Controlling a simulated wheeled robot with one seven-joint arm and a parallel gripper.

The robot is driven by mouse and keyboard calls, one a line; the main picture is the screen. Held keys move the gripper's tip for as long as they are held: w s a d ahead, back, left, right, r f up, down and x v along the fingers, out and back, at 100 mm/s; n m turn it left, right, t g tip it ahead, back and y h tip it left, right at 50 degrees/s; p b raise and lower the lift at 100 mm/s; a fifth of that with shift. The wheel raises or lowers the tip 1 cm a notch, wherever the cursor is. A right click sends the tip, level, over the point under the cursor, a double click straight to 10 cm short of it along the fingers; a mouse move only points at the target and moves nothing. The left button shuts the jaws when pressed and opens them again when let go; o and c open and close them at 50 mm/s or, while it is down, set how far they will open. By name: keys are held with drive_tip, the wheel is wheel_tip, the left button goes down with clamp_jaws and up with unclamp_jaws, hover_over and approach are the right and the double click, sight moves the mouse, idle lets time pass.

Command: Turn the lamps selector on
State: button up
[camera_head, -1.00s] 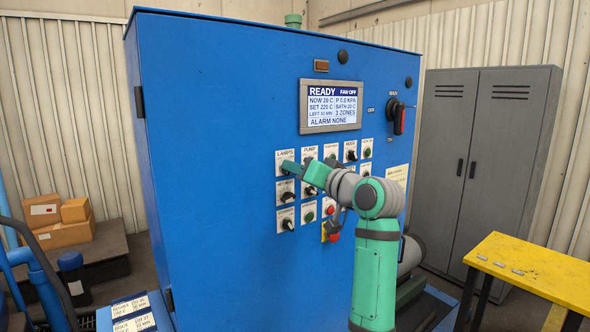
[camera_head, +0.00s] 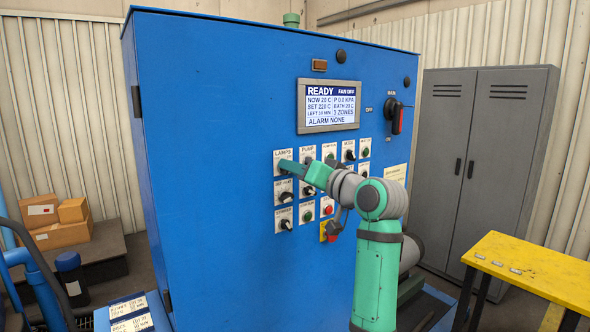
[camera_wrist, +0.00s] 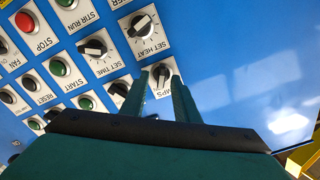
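The lamps selector is a black rotary knob on a white plate marked LAMPS (camera_head: 282,156), at the top left of the control grid on the blue cabinet. In the head view my gripper (camera_head: 284,166) is at this plate and its fingers hide the knob. In the wrist view, which is turned upside down, the lamps knob (camera_wrist: 161,75) shows between the two green fingertips of my gripper (camera_wrist: 159,84). The fingers are apart, one on each side of the knob; a gap shows on both sides. Whether they reach around it in depth, I cannot tell.
The set heat knob (camera_wrist: 140,27) and set time knob (camera_wrist: 94,48) are close neighbours. Several more knobs and buttons fill the grid. The display (camera_head: 330,105) reads READY, FAN OFF. A main switch (camera_head: 398,117) is at the right. A yellow table (camera_head: 545,265) stands lower right.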

drive_tip(key=v, duration=1)
